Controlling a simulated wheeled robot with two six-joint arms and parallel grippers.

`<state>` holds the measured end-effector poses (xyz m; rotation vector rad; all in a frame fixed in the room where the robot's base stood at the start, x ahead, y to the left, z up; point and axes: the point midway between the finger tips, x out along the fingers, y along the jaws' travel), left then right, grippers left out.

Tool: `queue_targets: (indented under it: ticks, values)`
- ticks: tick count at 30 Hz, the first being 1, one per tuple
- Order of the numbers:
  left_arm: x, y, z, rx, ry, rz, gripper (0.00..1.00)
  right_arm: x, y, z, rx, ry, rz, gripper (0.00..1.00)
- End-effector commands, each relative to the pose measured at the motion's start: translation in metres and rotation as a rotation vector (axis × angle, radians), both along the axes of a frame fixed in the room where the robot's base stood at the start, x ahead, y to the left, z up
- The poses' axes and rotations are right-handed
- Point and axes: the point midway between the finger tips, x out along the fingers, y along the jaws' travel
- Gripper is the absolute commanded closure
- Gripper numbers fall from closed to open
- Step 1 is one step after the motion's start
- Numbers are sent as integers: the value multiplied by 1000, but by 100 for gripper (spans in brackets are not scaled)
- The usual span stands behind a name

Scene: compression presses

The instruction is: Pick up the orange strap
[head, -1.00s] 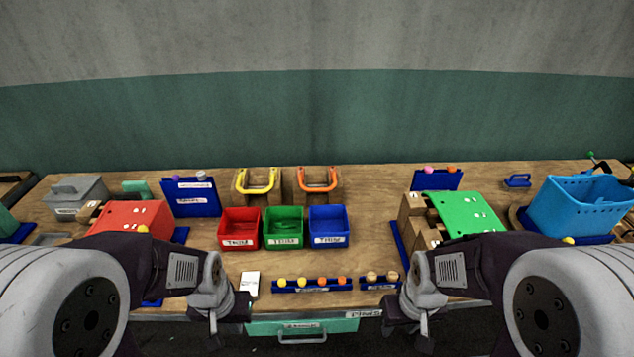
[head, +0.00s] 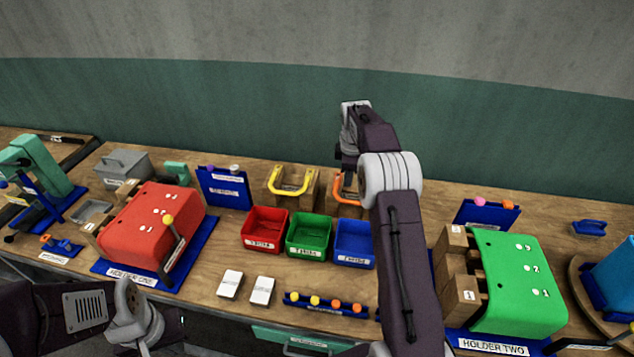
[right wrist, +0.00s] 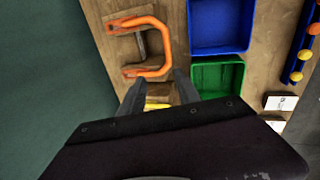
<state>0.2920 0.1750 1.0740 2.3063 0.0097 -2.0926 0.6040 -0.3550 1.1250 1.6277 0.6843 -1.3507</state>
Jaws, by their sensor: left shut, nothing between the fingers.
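The orange strap (head: 335,188) rests on a wooden stand at the back of the table, partly hidden behind my right arm in the head view. In the right wrist view the U-shaped orange strap (right wrist: 165,45) shows whole, just beyond the fingertips. My right gripper (head: 349,157) is near the strap at the back; in the right wrist view the gripper (right wrist: 157,84) has its fingers apart with no strap between them. My left gripper (head: 148,346) is low at the front left, shut and empty, partly cut off by the frame.
The yellow strap (head: 291,185) is on the stand to the left. Red (head: 264,243), green (head: 309,248) and blue (head: 354,255) bins stand in front. A red press (head: 150,228) is at left, a green press (head: 520,285) at right. A wall rises behind the table.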

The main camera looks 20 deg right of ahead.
Motion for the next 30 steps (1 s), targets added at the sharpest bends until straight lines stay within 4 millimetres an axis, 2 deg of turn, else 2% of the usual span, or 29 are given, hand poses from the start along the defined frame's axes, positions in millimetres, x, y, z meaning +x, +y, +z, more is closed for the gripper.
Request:
queue_targets:
  ticks: [1,3,9,15,20,22,26,30]
  values:
    - [0,0,3,0,0,0,100,-4,-11,-15,8,25,-22,61]
    - [0,0,5,0,0,0,100,-12,-20,-33,18,59,-41,61]
    - [0,0,7,0,0,0,100,-17,-28,-43,23,72,-60,61]
    - [0,0,17,0,0,0,100,-11,-31,-71,23,72,-60,61]
    - [0,0,18,0,0,0,100,-9,-32,-78,23,69,-60,61]
    - [0,0,24,0,0,0,100,-8,-33,-83,23,71,-60,61]
    - [0,0,39,0,0,0,100,-2,-35,-104,23,72,-60,61]
    - [0,0,40,0,0,0,100,2,-37,-124,23,70,-60,61]
